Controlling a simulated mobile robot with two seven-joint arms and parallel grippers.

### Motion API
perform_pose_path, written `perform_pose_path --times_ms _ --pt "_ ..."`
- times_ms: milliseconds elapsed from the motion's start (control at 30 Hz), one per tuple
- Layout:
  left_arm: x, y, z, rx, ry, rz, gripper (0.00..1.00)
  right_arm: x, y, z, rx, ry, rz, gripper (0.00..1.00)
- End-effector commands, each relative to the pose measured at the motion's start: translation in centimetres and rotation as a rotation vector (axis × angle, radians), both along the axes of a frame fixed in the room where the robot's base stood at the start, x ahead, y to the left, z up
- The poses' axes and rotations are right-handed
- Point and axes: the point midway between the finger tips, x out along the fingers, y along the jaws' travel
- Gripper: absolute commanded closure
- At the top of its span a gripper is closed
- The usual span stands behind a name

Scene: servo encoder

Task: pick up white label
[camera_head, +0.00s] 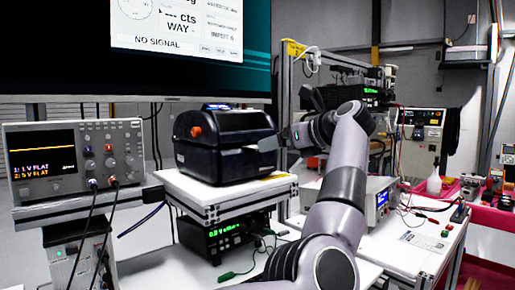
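The black label printer (225,142) with an orange knob stands on a raised white platform left of centre. A small pale piece (262,146) shows at its right-hand front; I cannot tell whether it is the white label or part of my gripper. My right arm rises from the bottom, bends at the top and points left toward the printer. My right gripper (285,138) is at the printer's right side; its fingers are too small and dark to tell open from shut. My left gripper is out of view.
An oscilloscope (75,160) stands at left. A power supply (222,236) with cables sits under the platform (225,192). A printed card (425,242) lies on the right bench. Red bins (490,215) are at far right. A large monitor (60,45) hangs above.

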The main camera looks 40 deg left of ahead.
Motion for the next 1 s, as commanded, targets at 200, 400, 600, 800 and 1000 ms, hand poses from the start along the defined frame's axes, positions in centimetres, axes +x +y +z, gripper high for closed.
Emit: perform_pose_path --times_ms 200,400,600,800,1000 --pt "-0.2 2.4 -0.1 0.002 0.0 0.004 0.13 0.0 0.0 0.3 0.0 0.0 0.0 0.57" --pt "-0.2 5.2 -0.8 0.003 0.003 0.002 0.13 0.0 0.0 0.6 0.0 0.0 0.0 0.57" --pt "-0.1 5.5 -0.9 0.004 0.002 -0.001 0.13 0.0 0.0 0.6 0.0 0.0 0.0 0.57" --pt "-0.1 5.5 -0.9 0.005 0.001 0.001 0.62 0.0 0.0 0.6 0.0 0.0 0.0 0.57" --pt "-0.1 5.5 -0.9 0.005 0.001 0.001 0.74 0.0 0.0 0.6 0.0 0.0 0.0 0.57"
